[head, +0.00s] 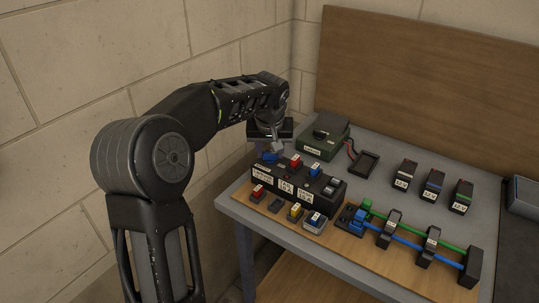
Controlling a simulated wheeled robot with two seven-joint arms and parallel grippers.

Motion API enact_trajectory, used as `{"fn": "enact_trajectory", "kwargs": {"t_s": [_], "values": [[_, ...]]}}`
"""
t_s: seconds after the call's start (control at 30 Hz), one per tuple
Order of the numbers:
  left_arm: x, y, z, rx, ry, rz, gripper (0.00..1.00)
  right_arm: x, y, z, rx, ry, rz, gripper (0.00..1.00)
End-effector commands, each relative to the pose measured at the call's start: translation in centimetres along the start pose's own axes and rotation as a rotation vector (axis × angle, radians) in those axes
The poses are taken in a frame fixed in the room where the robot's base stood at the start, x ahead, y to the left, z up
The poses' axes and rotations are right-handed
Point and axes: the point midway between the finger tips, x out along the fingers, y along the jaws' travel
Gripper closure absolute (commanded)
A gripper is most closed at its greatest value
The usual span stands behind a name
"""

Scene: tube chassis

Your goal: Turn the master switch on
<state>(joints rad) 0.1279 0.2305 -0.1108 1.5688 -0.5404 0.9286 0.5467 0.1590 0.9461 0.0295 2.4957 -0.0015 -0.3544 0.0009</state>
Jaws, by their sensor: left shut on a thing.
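My left arm comes in from the left, and its gripper (273,146) points down over the back left end of a black labelled box (290,187). The gripper is shut on a small blue block (269,156) at that end; the fingertips are small and partly hidden. I cannot tell whether the block is seated in the box or lifted. A green box (337,145) with a black part on top (322,133) stands just behind and to the right of the gripper. Its label is too small to read, and I cannot tell which part is the master switch. My right gripper is not in view.
The black box also carries red and blue blocks. Several small coloured blocks (257,193) lie in front. A wooden board with green and blue tubes (410,242) fills the front right. Three black blocks (433,185) and a black tray (364,163) stand behind on the grey table.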

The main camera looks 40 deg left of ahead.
Motion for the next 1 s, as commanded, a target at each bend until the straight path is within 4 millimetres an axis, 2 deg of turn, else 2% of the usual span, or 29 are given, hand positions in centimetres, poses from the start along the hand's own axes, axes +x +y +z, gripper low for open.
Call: {"fn": "enact_trajectory", "kwargs": {"t_s": [0.13, 0.43, 1.0], "values": [[0.2, 0.2, 0.0, -0.125, 0.002, -0.052, 1.0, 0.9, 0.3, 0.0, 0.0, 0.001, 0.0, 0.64], [0.1, 0.4, -0.1, -0.389, 0.002, -0.162, 1.0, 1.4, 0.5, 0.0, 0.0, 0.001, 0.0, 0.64], [-0.1, 0.6, -0.3, -0.832, 0.001, -0.344, 1.0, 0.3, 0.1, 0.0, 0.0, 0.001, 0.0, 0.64]]}}
